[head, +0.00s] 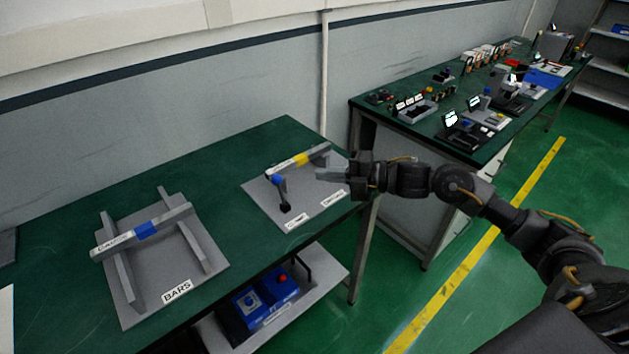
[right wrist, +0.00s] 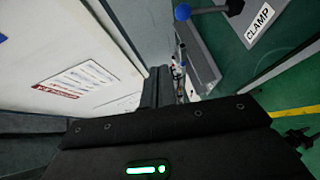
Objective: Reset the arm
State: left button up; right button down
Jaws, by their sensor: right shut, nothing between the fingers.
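My right arm comes in from the right in the head view. My right gripper (head: 322,174) is shut and empty, pointing left at the right end of the clamp fixture. It appears above the fixture plate; I cannot tell whether it touches anything. In the right wrist view its dark fingers (right wrist: 158,88) are together. My left gripper is not in view.
The BARS stand (head: 205,254) holds a grey bar with a blue band (head: 146,229) on the green table. A blue control box (head: 262,301) sits on the shelf below. A second table (head: 478,150) with many small parts stands at the back right. Green floor lies between.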

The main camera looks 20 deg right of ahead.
jog(key=shift+s+d+r, duration=0.15)
jog(key=shift+s+d, duration=0.05)
jog(key=shift+d, duration=0.05)
jog(key=shift+a, duration=0.1)
